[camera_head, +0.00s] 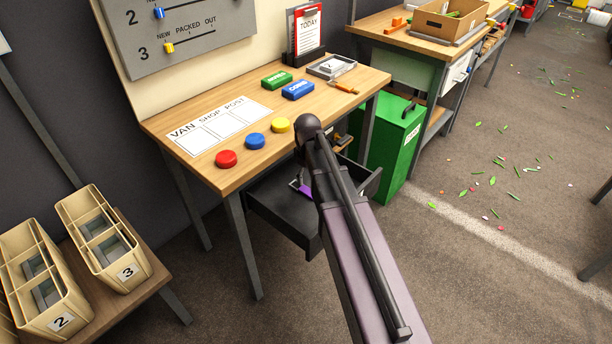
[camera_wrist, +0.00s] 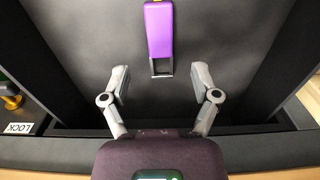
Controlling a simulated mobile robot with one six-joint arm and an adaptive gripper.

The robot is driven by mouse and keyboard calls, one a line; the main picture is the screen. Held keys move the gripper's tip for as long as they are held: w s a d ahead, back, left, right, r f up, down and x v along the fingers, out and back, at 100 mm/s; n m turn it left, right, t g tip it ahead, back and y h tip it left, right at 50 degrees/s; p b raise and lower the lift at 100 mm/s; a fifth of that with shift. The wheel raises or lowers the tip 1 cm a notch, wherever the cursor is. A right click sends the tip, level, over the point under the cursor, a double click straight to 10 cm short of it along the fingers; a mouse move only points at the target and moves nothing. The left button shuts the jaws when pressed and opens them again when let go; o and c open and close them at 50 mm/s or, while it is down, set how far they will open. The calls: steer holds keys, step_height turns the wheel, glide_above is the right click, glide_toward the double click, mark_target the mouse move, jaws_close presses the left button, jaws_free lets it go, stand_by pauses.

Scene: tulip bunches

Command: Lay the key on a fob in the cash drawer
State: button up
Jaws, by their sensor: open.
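The key's purple fob (camera_wrist: 158,32) is in the upper middle of the wrist view, over the dark floor of the cash drawer (camera_wrist: 240,45). A pale metal end shows at its lower side and a bit of yellow at the picture's top edge. It appears to lie on the drawer floor. My gripper (camera_wrist: 160,85) is open and empty, its fingers spread to either side below the fob, not touching it. In the head view the drawer (camera_head: 283,215) is pulled out under the table, with a little purple (camera_head: 303,188) inside; my arm hides much of it.
A wooden table (camera_head: 200,142) above the drawer carries red (camera_head: 226,158), blue (camera_head: 256,141) and yellow (camera_head: 280,125) discs. A green bin (camera_head: 395,140) stands right of the drawer. A LOCK label (camera_wrist: 20,128) and a yellow piece (camera_wrist: 12,102) lie left of the drawer.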

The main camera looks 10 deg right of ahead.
mark_target(307, 191)
steer(key=shift+r+p, duration=2.55)
steer(key=shift+r, duration=0.35)
steer(key=s+m, duration=0.7)
steer(key=s, duration=0.9)
steer(key=shift+s, duration=0.15)
steer(key=shift+a, duration=0.1)
steer(key=shift+c, duration=0.2)
steer(key=shift+c, duration=1.3)
